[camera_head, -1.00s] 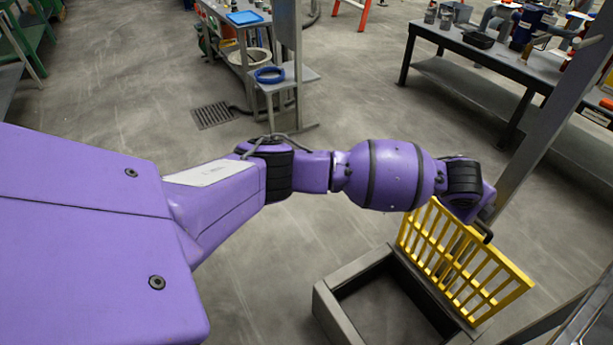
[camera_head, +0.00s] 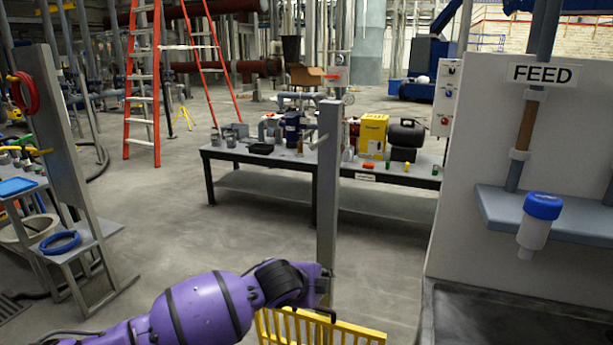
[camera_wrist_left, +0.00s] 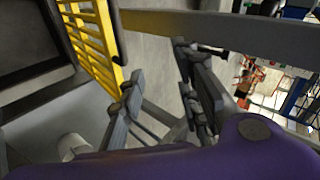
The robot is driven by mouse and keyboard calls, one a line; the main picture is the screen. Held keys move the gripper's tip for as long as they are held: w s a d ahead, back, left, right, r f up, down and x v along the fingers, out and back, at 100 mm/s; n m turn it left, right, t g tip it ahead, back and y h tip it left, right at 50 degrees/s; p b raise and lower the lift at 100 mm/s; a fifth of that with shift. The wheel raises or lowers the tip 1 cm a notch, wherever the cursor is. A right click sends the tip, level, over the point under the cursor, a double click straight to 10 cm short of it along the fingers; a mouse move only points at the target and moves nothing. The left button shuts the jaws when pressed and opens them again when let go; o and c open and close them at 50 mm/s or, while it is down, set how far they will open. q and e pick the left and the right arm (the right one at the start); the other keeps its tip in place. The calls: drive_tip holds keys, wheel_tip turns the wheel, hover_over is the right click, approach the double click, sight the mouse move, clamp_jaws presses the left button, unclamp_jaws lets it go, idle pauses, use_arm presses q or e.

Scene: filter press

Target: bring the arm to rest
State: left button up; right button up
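My left arm (camera_head: 205,306) comes in low from the left in the head view. Its wrist end is beside a grey upright post (camera_head: 328,185) and just above the top edge of a yellow grate (camera_head: 350,335); I cannot tell whether it touches either. My left gripper shows in the left wrist view (camera_wrist_left: 157,68), with its dark fingers apart and bare floor between them, nothing held. The yellow grate (camera_wrist_left: 92,42) stands left of the fingers there, and the grey post crosses behind them. My right gripper is in no view.
A grey panel marked FEED (camera_head: 543,74) stands at right, with a shelf holding a blue-capped bottle (camera_head: 538,222). A long bench (camera_head: 270,165) with parts is behind the post. A small stand (camera_head: 75,250) with a blue ring is at left. Floor between is clear.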

use_arm(q)
drive_tip(key=s+d+f+n+t+h+p, duration=0.2)
drive_tip(key=s+d+n+h+p, duration=0.15)
drive_tip(key=s+n, duration=0.55)
drive_tip(key=s+a+f+n+y+p, duration=0.1)
drive_tip(key=s+a+f, duration=0.4)
drive_tip(key=s, duration=0.9)
drive_tip(key=s+a+f+n+g+y+p, duration=0.1)
drive_tip(key=s+a+f+n+y, duration=0.3)
drive_tip(key=s+a, duration=0.7)
drive_tip(key=s+a+f+n+g+y+p, duration=0.1)
drive_tip(key=s+a+f+n, duration=0.5)
drive_tip(key=s, duration=1.1)
drive_tip(key=a+y+p, duration=0.1)
drive_tip(key=a+p, duration=0.1)
drive_tip(key=a, duration=0.1)
drive_tip(key=shift+s+f, duration=0.2)
drive_tip(key=shift+f, duration=0.05)
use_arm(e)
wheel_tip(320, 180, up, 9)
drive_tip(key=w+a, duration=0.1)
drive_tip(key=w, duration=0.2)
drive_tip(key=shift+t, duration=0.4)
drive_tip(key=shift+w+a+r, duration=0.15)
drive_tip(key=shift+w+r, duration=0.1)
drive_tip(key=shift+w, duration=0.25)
